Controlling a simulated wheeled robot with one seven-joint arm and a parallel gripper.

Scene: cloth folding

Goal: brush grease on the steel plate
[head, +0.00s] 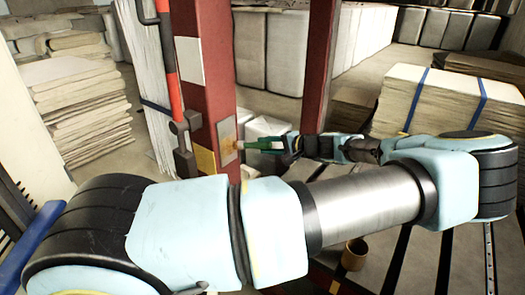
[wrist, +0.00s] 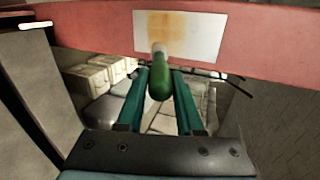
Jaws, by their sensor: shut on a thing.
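The steel plate (head: 227,143) is a pale rectangle on the red post, and it also shows in the wrist view (wrist: 205,36). A yellow-orange grease smear covers its left and middle part in the wrist view. The brush (head: 262,146) has a green handle and lies roughly level, its tip pointing at the plate; it also shows in the wrist view (wrist: 160,85). The tip appears at the plate's lower edge there; whether it touches I cannot tell. My gripper (head: 284,144) is shut on the brush handle, with its teal fingers either side in the wrist view (wrist: 159,76).
The red post (head: 205,85) bears white and yellow patches, and a red-orange pole (head: 168,65) stands to its left. A small brown cup (head: 354,256) stands below my arm. Stacked sheets (head: 70,95) and strapped stacks (head: 450,105) stand either side.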

